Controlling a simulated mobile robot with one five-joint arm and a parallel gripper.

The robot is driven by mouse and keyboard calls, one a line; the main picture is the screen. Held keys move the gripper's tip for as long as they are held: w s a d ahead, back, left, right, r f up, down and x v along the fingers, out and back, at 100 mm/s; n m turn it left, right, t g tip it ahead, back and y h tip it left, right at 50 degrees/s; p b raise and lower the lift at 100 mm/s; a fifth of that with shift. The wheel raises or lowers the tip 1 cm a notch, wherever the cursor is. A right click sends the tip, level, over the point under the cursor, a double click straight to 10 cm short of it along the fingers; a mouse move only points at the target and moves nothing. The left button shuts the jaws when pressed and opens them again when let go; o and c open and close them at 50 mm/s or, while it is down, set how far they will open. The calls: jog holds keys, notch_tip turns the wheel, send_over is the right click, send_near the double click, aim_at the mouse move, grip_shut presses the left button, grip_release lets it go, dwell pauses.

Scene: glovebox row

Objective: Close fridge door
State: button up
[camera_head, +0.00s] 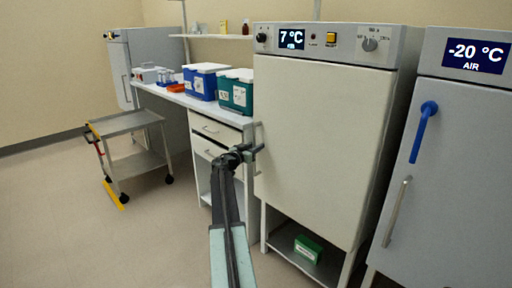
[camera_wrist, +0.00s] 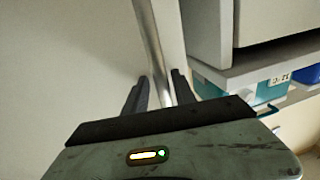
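The fridge (camera_head: 325,120) is the pale cabinet showing 7 °C in the head view. Its door front looks roughly in line with the cabinet; I cannot tell whether a small gap remains. The fridge handle (camera_head: 258,165) is a vertical bar at the door's left edge. My gripper (camera_head: 258,149) is at this handle. The pale door (camera_wrist: 70,60) fills the left of that view.
A drawer bench (camera_head: 215,130) with blue (camera_head: 203,80) and teal (camera_head: 236,92) boxes stands left of the fridge. A -20 °C freezer (camera_head: 450,170) stands close on the right. A grey cart (camera_head: 125,123) is farther left. The floor at front left is clear.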

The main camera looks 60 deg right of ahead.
jog(key=w+a, duration=0.1)
jog(key=a, duration=0.6)
jog(key=shift+w+a, duration=0.15)
jog(key=shift+a, duration=0.15)
